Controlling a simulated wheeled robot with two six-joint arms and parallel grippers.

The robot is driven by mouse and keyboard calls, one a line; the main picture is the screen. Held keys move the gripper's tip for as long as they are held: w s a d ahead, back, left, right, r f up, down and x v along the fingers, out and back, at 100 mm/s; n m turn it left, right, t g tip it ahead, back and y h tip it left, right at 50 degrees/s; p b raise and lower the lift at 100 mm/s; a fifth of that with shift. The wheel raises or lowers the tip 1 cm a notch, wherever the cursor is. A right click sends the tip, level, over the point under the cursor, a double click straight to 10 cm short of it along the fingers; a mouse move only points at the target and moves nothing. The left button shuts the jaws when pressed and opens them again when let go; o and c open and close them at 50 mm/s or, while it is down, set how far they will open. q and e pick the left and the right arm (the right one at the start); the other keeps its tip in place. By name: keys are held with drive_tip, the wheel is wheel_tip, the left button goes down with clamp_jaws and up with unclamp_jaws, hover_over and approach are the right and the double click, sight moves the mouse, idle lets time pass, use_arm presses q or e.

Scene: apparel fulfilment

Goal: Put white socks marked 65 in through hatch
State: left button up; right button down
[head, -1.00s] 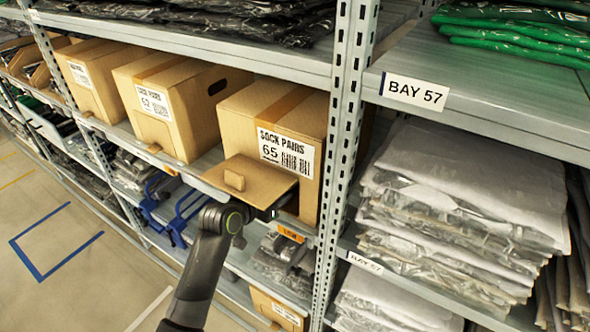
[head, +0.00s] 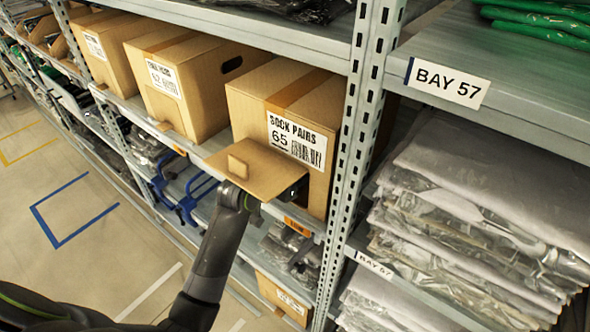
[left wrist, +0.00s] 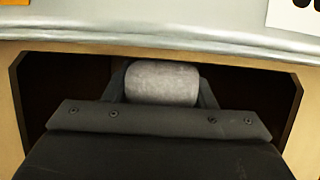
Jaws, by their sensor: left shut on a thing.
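The cardboard box marked SOCK PAIRS 65 (head: 318,108) stands on the shelf. Its hatch flap (head: 270,174) is lifted outward, with a small tab on it. My left arm reaches up under the flap, and the flap hides most of the gripper in the head view. In the left wrist view my left gripper (left wrist: 162,82) is shut on a pale grey-white rolled sock pair (left wrist: 163,88), a finger on each side. The roll is at the dark hatch opening (left wrist: 285,103), apparently inside it. No marking shows on the socks. My right gripper is not in view.
Similar sock boxes (head: 178,88) stand to the left on the same shelf. A perforated upright (head: 362,125) is close on the right, with bagged garments (head: 490,220) beyond it. The shelf edge (head: 302,216) runs below the box. Floor at the left is clear.

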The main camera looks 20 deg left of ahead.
use_arm(q)
drive_tip(key=o, duration=0.8)
drive_tip(key=shift+w+d+f, duration=0.1)
drive_tip(key=shift+w+f, duration=0.1)
drive_tip(key=shift+w, duration=0.05)
drive_tip(key=shift+o, duration=0.8)
drive_tip(key=shift+w+d, duration=0.1)
drive_tip(key=shift+r, duration=0.25)
drive_tip(key=shift+s+a, duration=0.25)
drive_tip(key=shift+s, duration=0.1)
drive_tip(key=shift+b+v, duration=0.45)
drive_tip(key=shift+v, duration=3)
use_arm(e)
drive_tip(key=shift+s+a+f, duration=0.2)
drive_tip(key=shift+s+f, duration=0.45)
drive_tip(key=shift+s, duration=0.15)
